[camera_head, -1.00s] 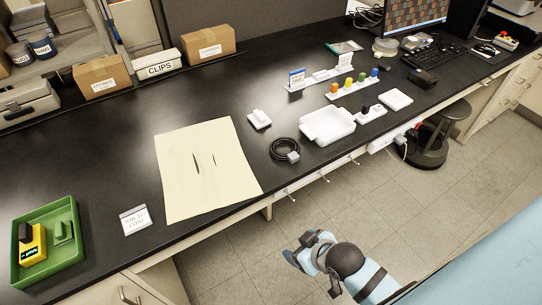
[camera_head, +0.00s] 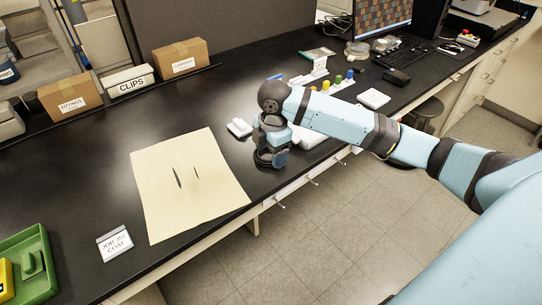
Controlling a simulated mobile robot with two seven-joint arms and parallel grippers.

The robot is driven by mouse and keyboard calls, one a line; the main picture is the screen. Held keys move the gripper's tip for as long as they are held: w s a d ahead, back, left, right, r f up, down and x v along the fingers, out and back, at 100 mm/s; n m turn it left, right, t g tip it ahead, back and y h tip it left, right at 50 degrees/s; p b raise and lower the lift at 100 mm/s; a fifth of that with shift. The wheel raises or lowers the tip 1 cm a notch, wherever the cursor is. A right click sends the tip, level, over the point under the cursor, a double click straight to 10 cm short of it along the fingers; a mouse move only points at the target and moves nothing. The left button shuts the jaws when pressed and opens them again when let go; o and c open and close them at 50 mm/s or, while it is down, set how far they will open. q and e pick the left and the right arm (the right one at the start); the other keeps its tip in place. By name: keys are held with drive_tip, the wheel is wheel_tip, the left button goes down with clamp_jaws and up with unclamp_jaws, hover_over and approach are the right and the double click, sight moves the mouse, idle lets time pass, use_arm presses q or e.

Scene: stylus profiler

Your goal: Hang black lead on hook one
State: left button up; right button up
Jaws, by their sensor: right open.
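My right gripper (camera_head: 272,157) is over the front part of the black bench, pointing down at the place of the coiled black lead. The gripper is open. The lead is mostly hidden behind the gripper and wrist, and I cannot tell whether the fingers touch it. Small hooks stick out along the bench's front edge: one (camera_head: 279,204) just below the gripper, another (camera_head: 312,182) to its right, and one (camera_head: 341,162) farther right. No label shows which is hook one. My left gripper is out of view.
A cream sheet (camera_head: 190,190) with two dark slits lies left of the gripper. A small white block (camera_head: 239,128) is close behind it. A white tray (camera_head: 310,141) is partly hidden by my right arm. A green tray (camera_head: 35,245) sits at the left. The floor in front is clear.

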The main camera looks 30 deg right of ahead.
drive_tip(key=w+d+r, duration=0.3)
drive_tip(key=d+r, duration=0.2)
drive_tip(key=d, duration=0.1)
drive_tip(key=shift+n, duration=0.3)
drive_tip(key=f, duration=0.7)
drive_tip(key=shift+a+f, duration=0.2)
drive_tip(key=shift+f, duration=0.1)
drive_tip(key=shift+w+a+f+p, duration=0.1)
drive_tip(key=shift+a+f+p, duration=0.1)
drive_tip(key=shift+f, duration=1.35)
drive_tip(key=shift+w+a+f+p, duration=0.1)
drive_tip(key=shift+a+f+p, duration=0.05)
drive_tip(key=shift+f, duration=1.4)
drive_tip(key=c, duration=1)
